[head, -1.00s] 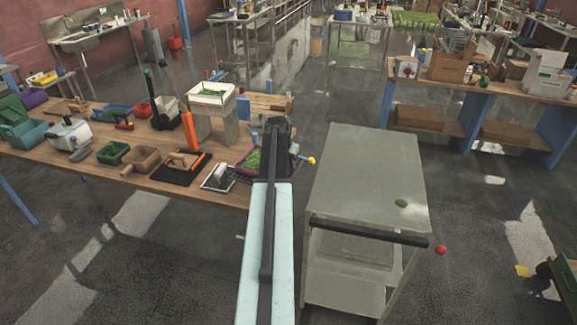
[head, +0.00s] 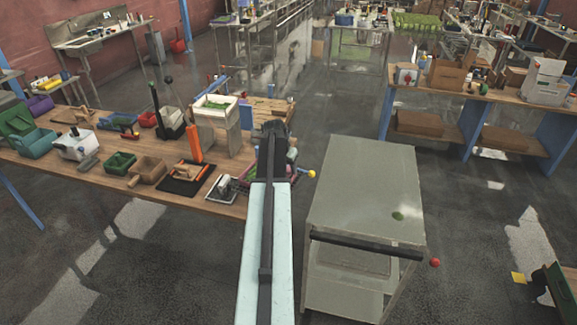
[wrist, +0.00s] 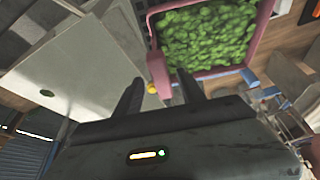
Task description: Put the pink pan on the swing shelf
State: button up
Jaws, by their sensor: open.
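The pink pan (wrist: 261,28), full of green pieces, shows at the top of the wrist view. Its stubby pink handle (wrist: 158,68) lies just beyond the tips of my gripper (wrist: 158,84), roughly between them. My gripper is open and empty; I cannot tell whether a finger touches the handle. In the head view my gripper (head: 273,128) is over the table's right end, and my arm hides most of the pan. The grey-topped stand (head: 362,190) with a dark front bar is to the right. I cannot tell which part is the swing shelf.
The wooden table (head: 120,177) at left carries bins, an orange bottle (head: 193,142) and a raised white tray (head: 213,108). A yellow knob (head: 312,173) and a red knob (head: 435,262) stick out by the stand. The stand's top is bare except for a green spot.

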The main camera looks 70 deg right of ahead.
jog(key=p+v, duration=0.2)
jog(key=v, duration=0.2)
jog(key=shift+f, duration=0.1)
jog(key=w+a+f+n+t+y, duration=0.15)
jog(key=w+a+n, duration=0.75)
jog(key=w+a, duration=2.05)
jog(key=a+n+y, duration=0.3)
jog(key=a+n, duration=0.7)
jog(key=a, duration=3.3)
jog(key=shift+w+n+g, duration=0.3)
jog(key=shift+w+g, duration=0.15)
jog(key=shift+f, duration=0.2)
